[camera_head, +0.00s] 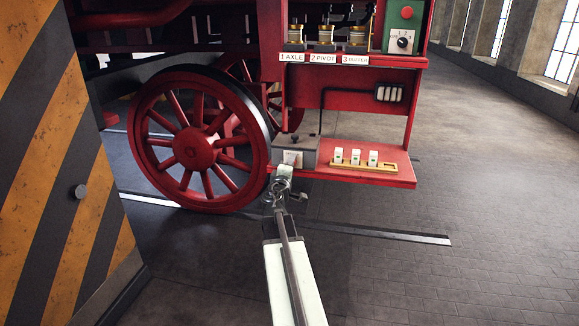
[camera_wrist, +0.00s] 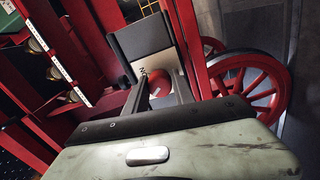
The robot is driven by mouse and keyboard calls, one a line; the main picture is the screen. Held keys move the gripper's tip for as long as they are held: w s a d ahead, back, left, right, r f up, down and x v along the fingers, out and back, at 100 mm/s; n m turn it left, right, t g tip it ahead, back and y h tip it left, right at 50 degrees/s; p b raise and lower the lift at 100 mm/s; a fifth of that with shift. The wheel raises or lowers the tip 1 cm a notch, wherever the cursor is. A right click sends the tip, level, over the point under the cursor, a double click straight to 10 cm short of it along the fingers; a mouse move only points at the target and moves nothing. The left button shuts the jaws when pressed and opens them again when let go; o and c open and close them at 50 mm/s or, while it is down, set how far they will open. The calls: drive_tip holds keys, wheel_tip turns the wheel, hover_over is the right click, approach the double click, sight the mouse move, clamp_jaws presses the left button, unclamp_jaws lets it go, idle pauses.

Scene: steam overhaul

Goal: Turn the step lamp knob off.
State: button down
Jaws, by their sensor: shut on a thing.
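The step lamp knob (camera_wrist: 159,83) is red with a pale pointer line. It sits on a pale plate on the face of a grey box (camera_wrist: 142,38), with partly hidden lettering beside it. In the head view the grey box (camera_head: 309,145) stands at the left end of the red step, and my gripper covers most of the knob. My gripper (camera_head: 285,172) reaches up to the box's front face. In the wrist view the two fingers of my gripper (camera_wrist: 161,92) stand on either side of the knob and are shut on it.
The red step (camera_head: 394,172) carries several white blocks (camera_head: 356,156) on a yellow holder. Above are lubricators with labels and a green panel (camera_head: 406,16) with a red button and black selector. A red wheel (camera_head: 193,147) is left; a striped panel (camera_head: 50,150) is further left.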

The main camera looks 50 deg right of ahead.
drive_tip(key=shift+s+d, duration=0.15)
drive_tip(key=c, duration=1.1)
unclamp_jaws()
drive_tip(key=shift+o, duration=0.2)
drive_tip(key=v, duration=0.7)
drive_tip(key=shift+s+a, duration=0.2)
drive_tip(key=shift+a, duration=0.15)
